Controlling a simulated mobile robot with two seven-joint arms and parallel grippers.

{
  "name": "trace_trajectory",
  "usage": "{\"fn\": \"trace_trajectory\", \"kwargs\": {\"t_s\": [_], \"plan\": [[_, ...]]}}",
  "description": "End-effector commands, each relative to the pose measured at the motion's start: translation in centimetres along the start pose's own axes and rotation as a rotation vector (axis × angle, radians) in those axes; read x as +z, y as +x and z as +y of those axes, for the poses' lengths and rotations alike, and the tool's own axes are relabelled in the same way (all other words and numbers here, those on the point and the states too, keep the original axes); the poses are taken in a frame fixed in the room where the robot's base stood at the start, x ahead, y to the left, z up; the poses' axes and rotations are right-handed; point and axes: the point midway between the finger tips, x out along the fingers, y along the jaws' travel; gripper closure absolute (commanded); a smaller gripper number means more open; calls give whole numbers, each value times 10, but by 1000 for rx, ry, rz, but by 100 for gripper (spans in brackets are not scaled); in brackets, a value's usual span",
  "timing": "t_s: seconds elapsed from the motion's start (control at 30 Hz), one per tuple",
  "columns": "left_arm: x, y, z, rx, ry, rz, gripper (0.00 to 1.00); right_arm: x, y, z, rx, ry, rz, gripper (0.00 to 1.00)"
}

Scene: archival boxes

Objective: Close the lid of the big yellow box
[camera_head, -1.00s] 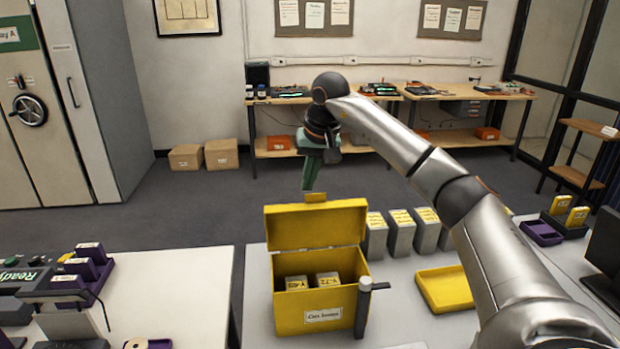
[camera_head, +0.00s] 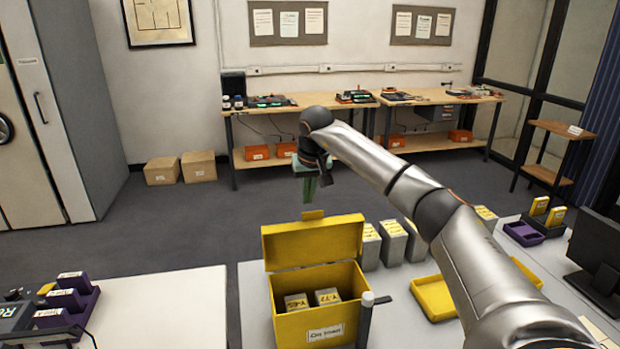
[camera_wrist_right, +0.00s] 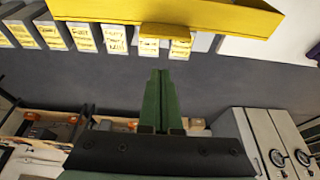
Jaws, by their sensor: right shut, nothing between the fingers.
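The big yellow box (camera_head: 322,329) stands on the white table with its lid (camera_head: 313,243) raised upright at the back. Two grey cartridges with yellow labels (camera_head: 297,302) sit inside it. The lid's small tab (camera_head: 313,215) sticks up from its upper edge. My right gripper (camera_head: 309,203) is just above and behind the lid, pointing down, with a small gap to the tab in view. In the right wrist view the green fingers (camera_wrist_right: 160,76) are shut and empty, below the lid's tab (camera_wrist_right: 163,31). My left gripper is out of view.
Several grey boxes with yellow labels (camera_head: 393,243) stand to the right of the box. A yellow tray (camera_head: 434,298) lies farther right, near a monitor (camera_head: 601,257). A grey post (camera_head: 365,320) stands at the box's front right corner.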

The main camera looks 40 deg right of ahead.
Motion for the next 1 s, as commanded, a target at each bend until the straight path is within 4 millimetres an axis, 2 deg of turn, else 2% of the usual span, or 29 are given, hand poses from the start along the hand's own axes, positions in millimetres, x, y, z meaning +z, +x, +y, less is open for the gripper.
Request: {"fn": "trace_trajectory", "kwargs": {"t_s": [0.03,0.13,0.5,1.0], "plan": [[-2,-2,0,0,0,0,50,1,12,0,2,0,-5,100],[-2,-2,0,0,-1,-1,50,10,3,0,0,-3,1,100],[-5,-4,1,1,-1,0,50,36,-6,0,1,0,0,100],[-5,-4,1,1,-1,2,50,38,-6,0,0,0,3,100]]}}
